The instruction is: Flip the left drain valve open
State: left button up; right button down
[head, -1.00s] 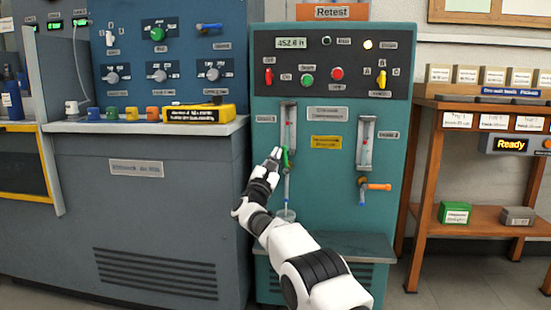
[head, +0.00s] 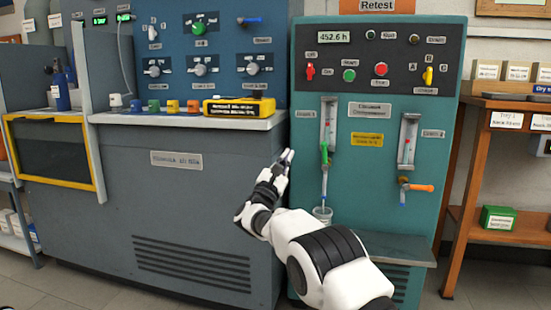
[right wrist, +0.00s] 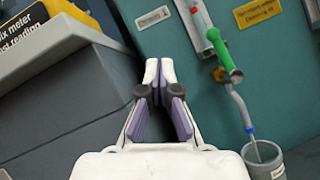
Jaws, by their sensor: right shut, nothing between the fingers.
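The left drain valve has a green lever (head: 325,152) below the left gauge tube on the teal testbench (head: 365,80). The lever stands nearly upright, in line with the tube and pipe. It also shows in the right wrist view (right wrist: 218,48), above a brass fitting (right wrist: 232,76). A clear cup (head: 322,213) sits under the pipe outlet. My right gripper (head: 288,155) is left of the lever, apart from it, with its fingers together and empty. Its fingertips also show in the right wrist view (right wrist: 159,70). My left gripper is out of view.
The right valve has an orange lever (head: 420,187) lying sideways. A grey-blue bench (head: 190,220) with a yellow meter (head: 240,106) on its top stands close at left. A wooden shelf (head: 500,105) is at right. The floor at right is clear.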

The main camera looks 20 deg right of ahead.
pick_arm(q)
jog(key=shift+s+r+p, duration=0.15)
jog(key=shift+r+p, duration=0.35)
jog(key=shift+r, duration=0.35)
pick_arm(e)
jog(key=a, duration=0.1)
jog(key=s+a, duration=0.1)
jog(key=a, duration=0.1)
jog(key=shift+s+a+f, duration=0.15)
jog(key=shift+s+a, duration=0.15)
